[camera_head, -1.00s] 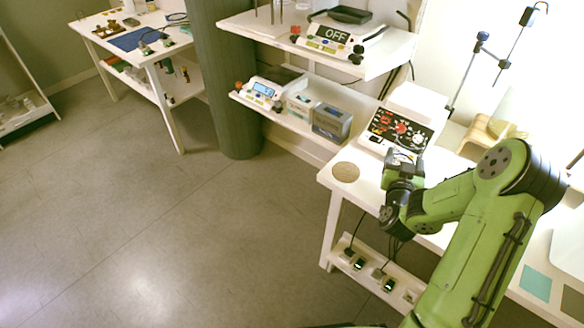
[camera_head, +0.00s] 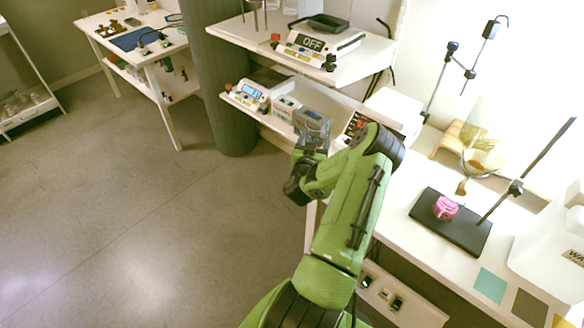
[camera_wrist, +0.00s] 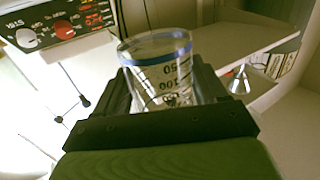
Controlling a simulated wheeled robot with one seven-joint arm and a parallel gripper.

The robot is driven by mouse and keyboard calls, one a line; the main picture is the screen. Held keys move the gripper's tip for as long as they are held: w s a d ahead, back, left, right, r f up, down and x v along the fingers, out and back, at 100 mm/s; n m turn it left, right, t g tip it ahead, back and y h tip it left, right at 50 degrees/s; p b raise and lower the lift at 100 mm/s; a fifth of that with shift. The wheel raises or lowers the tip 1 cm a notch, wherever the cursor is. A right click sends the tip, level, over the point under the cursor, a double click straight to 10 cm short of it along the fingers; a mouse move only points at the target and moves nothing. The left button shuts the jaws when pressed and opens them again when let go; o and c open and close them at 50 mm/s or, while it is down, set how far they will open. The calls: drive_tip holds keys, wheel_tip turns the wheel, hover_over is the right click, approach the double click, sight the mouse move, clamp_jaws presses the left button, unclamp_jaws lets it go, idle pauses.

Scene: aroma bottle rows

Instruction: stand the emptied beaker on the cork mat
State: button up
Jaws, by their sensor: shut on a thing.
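A clear glass beaker (camera_wrist: 155,52) with a blue rim band and dark volume marks sits between the fingers of my gripper (camera_wrist: 165,88) in the wrist view. The gripper is shut on it, and no liquid is plain to see in it. In the head view my gripper (camera_head: 312,132) is near the left end of the white bench, in front of the lower shelf. The beaker is hard to make out there against the grey box behind it. The cork mat is not visible now; my arm covers that end of the bench.
The heater with red displays (camera_wrist: 62,28) stands close by, partly behind my arm in the head view. The shelf (camera_head: 345,68) with a balance reading OFF overhangs to the left. A black stand base (camera_head: 440,225) with a pink object stands right. Open floor lies left.

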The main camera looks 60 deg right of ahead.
wheel_tip(320, 180, down, 10)
drive_tip(key=b, duration=0.6)
drive_tip(key=shift+f, duration=0.2)
drive_tip(key=shift+r, duration=0.2)
drive_tip(key=o, duration=0.8)
drive_tip(key=shift+f, duration=0.2)
drive_tip(key=o, duration=0.4)
drive_tip(key=shift+r, duration=0.1)
drive_tip(key=shift+a+r, duration=0.15)
drive_tip(key=shift+a, duration=0.05)
drive_tip(key=b+v, duration=0.6)
drive_tip(key=v, duration=0.5)
drive_tip(key=shift+s+a+b, duration=0.2)
drive_tip(key=shift+a+b, duration=0.1)
